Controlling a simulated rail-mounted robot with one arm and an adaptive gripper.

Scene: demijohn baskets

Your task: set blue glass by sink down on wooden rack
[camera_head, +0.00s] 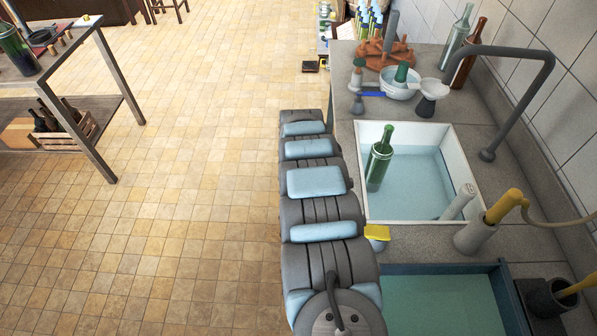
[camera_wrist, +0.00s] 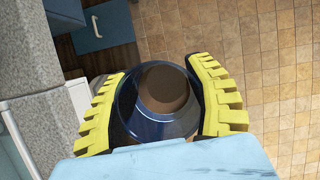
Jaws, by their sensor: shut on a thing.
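My gripper (camera_wrist: 160,100) is shut on a dark blue glass (camera_wrist: 127,110), its yellow ribbed fingers on either side of it. A brown round shape fills the middle of the glass; I cannot tell whether it is a stopper or something seen through it. Tiled floor lies below. In the head view I cannot make out the gripper or the glass; my arm hides that area. The wooden rack (camera_head: 378,57), reddish brown with upright pegs, stands at the far end of the counter. The white-rimmed sink (camera_head: 452,129) holds water and a green bottle (camera_head: 379,160).
On the counter (camera_head: 345,118) a white bowl (camera_head: 398,92) and a grey stemmed cup (camera_head: 433,90) stand near the rack. Bottles stand by the wall. A tall grey tap (camera_head: 549,75) arches over the sink's right side. Open floor lies left.

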